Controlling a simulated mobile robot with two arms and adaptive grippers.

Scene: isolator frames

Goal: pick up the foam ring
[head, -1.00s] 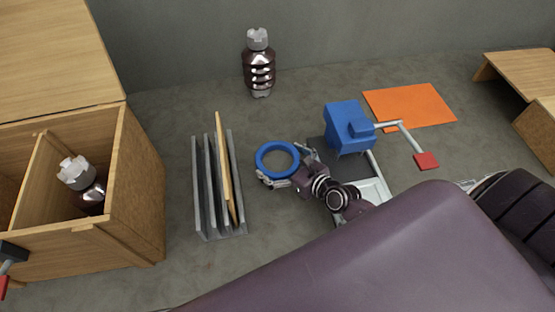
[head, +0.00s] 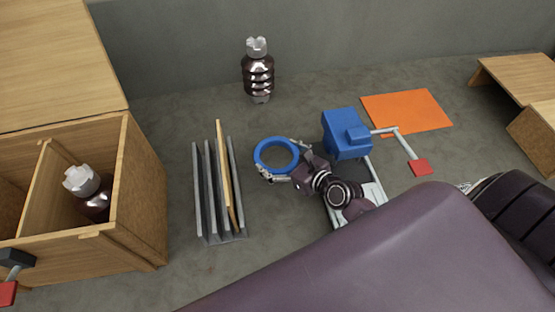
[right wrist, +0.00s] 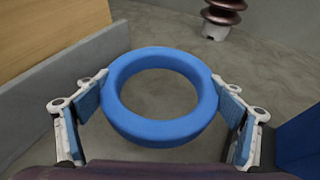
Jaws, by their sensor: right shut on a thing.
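The foam ring (head: 277,140) is a thick blue ring in the middle of the head view, between the slotted grey rack and the blue clamp-like device. It fills the middle of the right wrist view (right wrist: 160,132). My right gripper (head: 279,158) is shut on the ring, one finger on each side of its outer edge. In the right wrist view the gripper's pads (right wrist: 160,78) touch the ring left and right, and its hole shows bare grey surface. How high the ring is above the surface is hard to tell. My left gripper is not in view.
A grey rack (head: 198,205) with an upright wooden board (head: 224,170) stands close left of the ring. A blue device (head: 344,133) with a red-tipped handle stands close right. A wooden box (head: 145,190) is at left, an orange mat (head: 407,110) at right.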

